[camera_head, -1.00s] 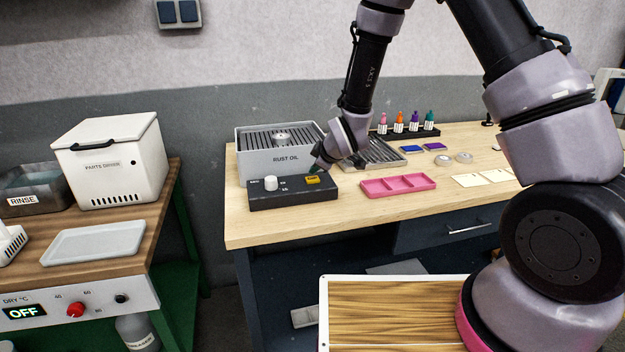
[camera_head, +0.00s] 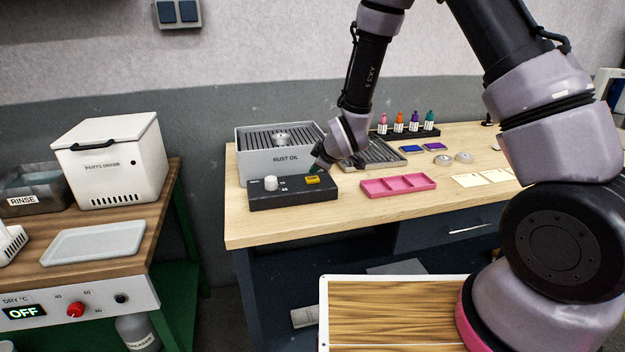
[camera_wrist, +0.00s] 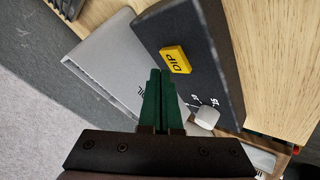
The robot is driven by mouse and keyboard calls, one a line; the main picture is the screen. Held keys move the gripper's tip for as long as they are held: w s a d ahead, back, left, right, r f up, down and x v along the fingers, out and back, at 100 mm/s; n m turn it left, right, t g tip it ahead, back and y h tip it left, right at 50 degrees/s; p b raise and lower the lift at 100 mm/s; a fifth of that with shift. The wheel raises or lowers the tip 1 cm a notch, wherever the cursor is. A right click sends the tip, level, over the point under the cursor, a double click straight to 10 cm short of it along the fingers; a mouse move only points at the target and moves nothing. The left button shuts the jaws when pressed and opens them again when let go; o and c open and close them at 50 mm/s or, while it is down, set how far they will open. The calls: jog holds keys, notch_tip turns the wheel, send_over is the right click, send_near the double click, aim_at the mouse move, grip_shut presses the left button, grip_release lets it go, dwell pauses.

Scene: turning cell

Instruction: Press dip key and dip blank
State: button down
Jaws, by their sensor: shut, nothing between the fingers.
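The black control box (camera_head: 296,194) stands on the wooden bench in front of the grey rust oil tank (camera_head: 254,160). Its yellow dip key (camera_head: 313,180) is at the right end of its top and also shows in the wrist view (camera_wrist: 175,60). A white knob (camera_head: 271,183) sits at its left end. A round metal blank (camera_head: 281,138) rests on the slatted top of the tank. My gripper (camera_wrist: 160,75) has its green fingers together and empty. The fingertips appear close to the dip key, with a gap beside it in the wrist view; contact cannot be told.
A pink tray (camera_head: 398,186) and a ribbed metal tray (camera_head: 372,153) lie to the right on the bench. Several small bottles (camera_head: 413,121) stand behind. A white parts dryer (camera_head: 110,160) is on the left table.

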aim_at(315, 180)
jog(key=shift+f, duration=0.15)
jog(key=shift+f, duration=0.25)
jog(key=shift+f, duration=0.45)
dwell(0.8)
jog(key=shift+r, duration=3.4)
